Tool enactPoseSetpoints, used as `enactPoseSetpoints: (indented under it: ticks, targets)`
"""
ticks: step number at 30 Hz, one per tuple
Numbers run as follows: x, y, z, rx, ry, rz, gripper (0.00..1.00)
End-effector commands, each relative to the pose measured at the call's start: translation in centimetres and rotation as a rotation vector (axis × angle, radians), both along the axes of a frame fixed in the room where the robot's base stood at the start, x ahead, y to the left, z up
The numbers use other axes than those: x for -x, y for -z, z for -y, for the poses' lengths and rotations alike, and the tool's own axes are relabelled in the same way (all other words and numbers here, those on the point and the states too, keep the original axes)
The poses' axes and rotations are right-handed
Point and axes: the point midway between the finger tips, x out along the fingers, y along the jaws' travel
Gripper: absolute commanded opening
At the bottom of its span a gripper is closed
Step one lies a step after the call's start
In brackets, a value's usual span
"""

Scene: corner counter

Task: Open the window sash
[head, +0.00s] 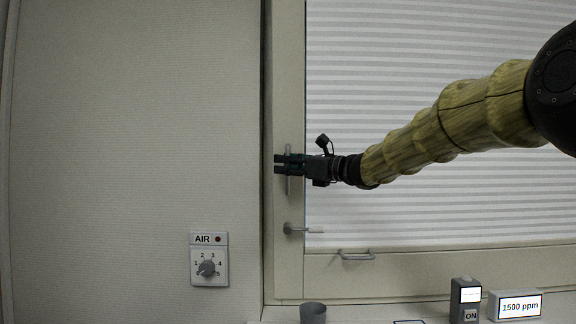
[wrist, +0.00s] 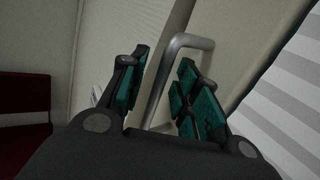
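The window sash (head: 284,90) has a pale frame and shows upright in the head view, with a striped blind (head: 420,60) on its glass area. A grey vertical bar handle (head: 289,183) is on its left stile. My gripper (head: 281,164) is at this handle, reaching in from the right. In the wrist view the handle (wrist: 160,85) runs between the two teal-padded fingers (wrist: 163,90), with gaps visible at its sides. The fingers are apart. A small grey lever (head: 299,229) is below on the same stile, pointing right. Whether the sash is ajar is not clear.
A grey pull handle (head: 356,255) is on the bottom rail. An AIR dial (head: 208,267) is on the left wall. A grey cup (head: 313,313), an ON box (head: 465,300) and a 1500 ppm display (head: 516,306) stand on the sill below.

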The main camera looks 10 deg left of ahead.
Motion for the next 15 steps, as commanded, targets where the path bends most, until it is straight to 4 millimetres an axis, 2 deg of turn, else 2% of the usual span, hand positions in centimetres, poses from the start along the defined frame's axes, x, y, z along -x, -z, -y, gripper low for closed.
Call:
enactPoseSetpoints:
  ticks: [5,8,15]
  targets:
    - [0.1,0.0,0.3,0.000,0.000,0.000,0.32]
    - [0.5,0.1,1.1,0.001,0.001,0.000,0.32]
    - [2.2,0.4,4.9,0.000,0.001,0.000,0.32]
